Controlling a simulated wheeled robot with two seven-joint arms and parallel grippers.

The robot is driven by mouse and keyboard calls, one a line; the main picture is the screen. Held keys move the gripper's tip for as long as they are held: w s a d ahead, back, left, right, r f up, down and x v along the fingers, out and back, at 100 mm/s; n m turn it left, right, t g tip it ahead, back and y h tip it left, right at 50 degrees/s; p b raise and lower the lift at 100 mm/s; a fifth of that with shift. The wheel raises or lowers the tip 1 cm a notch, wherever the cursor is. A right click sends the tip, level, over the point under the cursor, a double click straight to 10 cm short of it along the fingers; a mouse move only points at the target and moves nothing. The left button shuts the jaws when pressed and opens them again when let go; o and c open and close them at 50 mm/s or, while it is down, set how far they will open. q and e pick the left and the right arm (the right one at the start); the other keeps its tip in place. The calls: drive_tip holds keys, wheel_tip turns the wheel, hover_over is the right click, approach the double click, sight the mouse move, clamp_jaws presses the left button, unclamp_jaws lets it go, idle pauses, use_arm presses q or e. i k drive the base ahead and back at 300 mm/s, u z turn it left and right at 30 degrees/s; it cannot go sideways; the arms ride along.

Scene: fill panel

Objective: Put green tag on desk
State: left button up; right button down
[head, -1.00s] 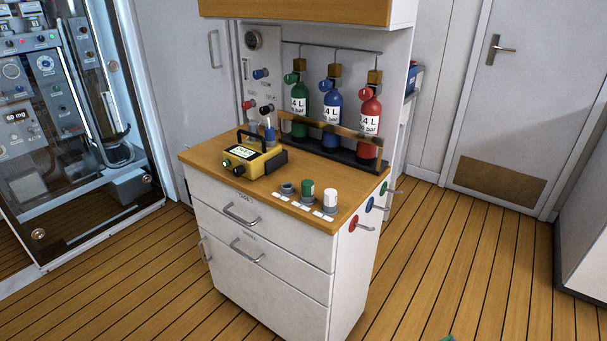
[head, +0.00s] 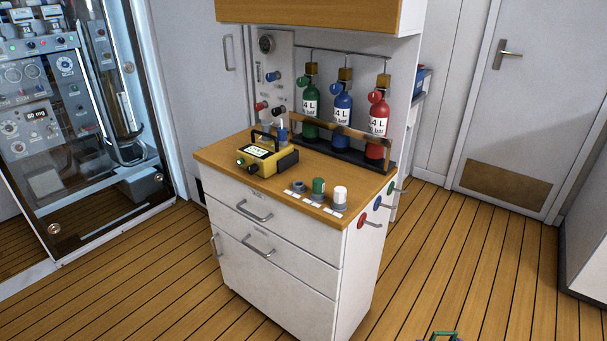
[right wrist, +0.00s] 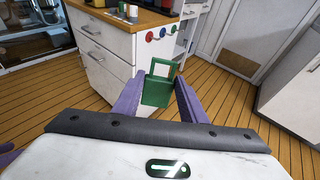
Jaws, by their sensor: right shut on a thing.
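The green tag (right wrist: 154,93) is between the purple fingers of my right gripper (right wrist: 160,80) in the right wrist view. The desk (head: 325,174) is a white drawer cabinet with a wooden top. It also shows ahead in the right wrist view (right wrist: 110,56).
A yellow device (head: 266,160) stands on the desk's left part. Small sockets with a green cap (head: 319,188) and a white cap (head: 340,195) line its front right. Green, blue and red cylinders (head: 378,118) stand at the back. Colored hooks (head: 362,223) are on the right side.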

sight(233, 150)
drive_tip(key=u, duration=0.9)
drive_tip(key=k, duration=1.15)
drive_tip(key=u, duration=1.2)
drive_tip(key=i, duration=3.15)
drive_tip(key=z, duration=0.4)
drive_tip(key=i, duration=1.8)
drive_tip(key=z, duration=1.85)
drive_tip(key=i, duration=0.9)
drive_tip(key=z, duration=1)
drive_tip(key=i, duration=0.25)
drive_tip(key=z, duration=0.2)
